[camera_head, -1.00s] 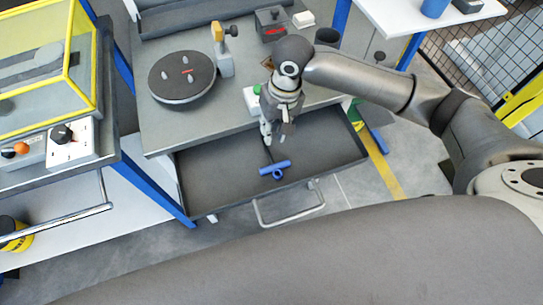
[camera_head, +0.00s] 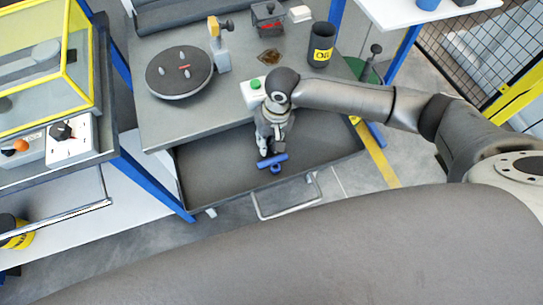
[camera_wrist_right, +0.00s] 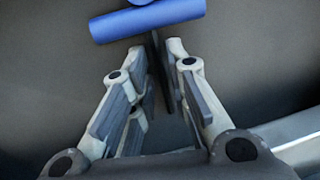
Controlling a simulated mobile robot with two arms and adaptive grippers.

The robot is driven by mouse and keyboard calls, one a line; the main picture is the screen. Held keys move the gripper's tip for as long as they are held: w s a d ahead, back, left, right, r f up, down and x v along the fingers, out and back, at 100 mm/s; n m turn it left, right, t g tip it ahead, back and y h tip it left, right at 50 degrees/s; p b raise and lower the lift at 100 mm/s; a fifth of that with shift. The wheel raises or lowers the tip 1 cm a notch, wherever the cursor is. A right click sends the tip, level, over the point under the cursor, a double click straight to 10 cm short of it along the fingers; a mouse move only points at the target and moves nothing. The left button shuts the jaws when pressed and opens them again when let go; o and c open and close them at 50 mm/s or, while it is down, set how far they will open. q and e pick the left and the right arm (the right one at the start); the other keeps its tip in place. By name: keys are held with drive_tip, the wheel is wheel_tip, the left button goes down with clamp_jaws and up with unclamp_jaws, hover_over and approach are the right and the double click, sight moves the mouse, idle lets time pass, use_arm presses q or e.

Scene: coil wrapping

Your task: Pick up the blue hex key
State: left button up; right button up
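The blue hex key lies in the open drawer, with a blue T-shaped handle (camera_head: 272,161) and a thin dark shaft. In the right wrist view its blue handle (camera_wrist_right: 148,19) is at the top, and the dark shaft runs down between my fingers. My right gripper (camera_head: 269,151) is down in the drawer, right behind the handle. In the wrist view my right gripper (camera_wrist_right: 157,58) has its fingers apart on either side of the shaft, with gaps visible. My left gripper is not in view.
The drawer (camera_head: 215,180) is pulled out of the grey workbench (camera_head: 165,122); its walls surround the gripper. On the bench are a round dark turntable (camera_head: 180,77), a green-button box (camera_head: 253,91) and a black can (camera_head: 321,45). A control box (camera_head: 70,141) stands at left.

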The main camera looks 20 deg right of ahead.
clamp_jaws()
drive_tip(key=shift+r, duration=0.1)
